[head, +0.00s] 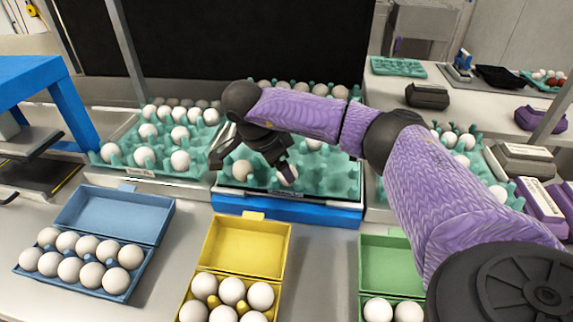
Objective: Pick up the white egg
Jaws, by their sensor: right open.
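My right gripper (251,164) reaches over the middle teal egg tray (325,187) from the right, its black fingers spread apart. A white egg (290,177) sits near the front of this tray, partly covered by the right-hand fingertip; I cannot tell whether they touch. A cream-coloured egg (242,170) lies between the two fingers in the picture, lower in the tray. Another white egg (314,143) sits further back, partly hidden by my purple arm. My left gripper is not in view.
A left teal tray (127,161) and a right tray hold more white eggs. In front stand a blue carton (117,212) with several eggs, a yellow carton (248,244) and a green carton (388,264), both partly filled. Bare counter lies between the cartons.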

